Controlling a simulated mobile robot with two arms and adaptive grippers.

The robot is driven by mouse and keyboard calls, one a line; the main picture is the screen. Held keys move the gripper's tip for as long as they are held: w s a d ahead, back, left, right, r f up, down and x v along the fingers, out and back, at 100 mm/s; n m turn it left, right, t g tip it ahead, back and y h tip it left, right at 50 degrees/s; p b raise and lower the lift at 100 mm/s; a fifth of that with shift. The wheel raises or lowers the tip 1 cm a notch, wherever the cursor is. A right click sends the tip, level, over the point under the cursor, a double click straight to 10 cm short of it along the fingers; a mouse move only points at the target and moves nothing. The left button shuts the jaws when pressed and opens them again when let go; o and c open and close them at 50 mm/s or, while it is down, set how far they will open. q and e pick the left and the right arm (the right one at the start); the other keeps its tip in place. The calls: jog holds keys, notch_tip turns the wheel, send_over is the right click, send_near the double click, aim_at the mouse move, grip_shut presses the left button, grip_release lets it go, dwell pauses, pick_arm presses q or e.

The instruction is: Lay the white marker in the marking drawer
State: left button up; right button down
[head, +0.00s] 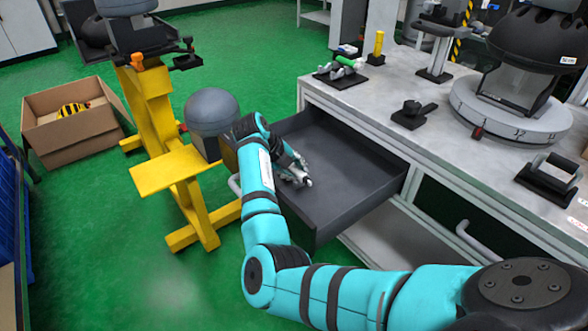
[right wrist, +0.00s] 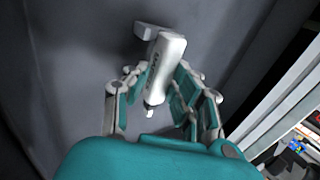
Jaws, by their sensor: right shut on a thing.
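The white marker (right wrist: 165,60) shows in the right wrist view, with dark lettering on its side and a narrow tip pointing back toward my palm. My right gripper (right wrist: 158,88) is shut on it, with a finger on each side. In the head view my right gripper (head: 298,174) is inside the open grey drawer (head: 352,182) of the workbench, near its left side. The marker is too small and covered there to make out clearly. I cannot tell whether it touches the drawer floor. My left gripper is not in view.
The workbench top (head: 375,97) carries a dark rack with a green-ended item (head: 343,68), a black tool (head: 413,113) and a round machine base (head: 510,110). A yellow stand (head: 165,170) is left of the drawer. A cardboard box (head: 75,135) sits on the floor.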

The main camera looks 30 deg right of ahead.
jog(key=c, duration=1)
grip_release()
jog(key=shift+c, duration=0.2)
jog(key=shift+r, duration=0.15)
notch_tip(320, 180, up, 10)
jog(key=shift+f, duration=0.25)
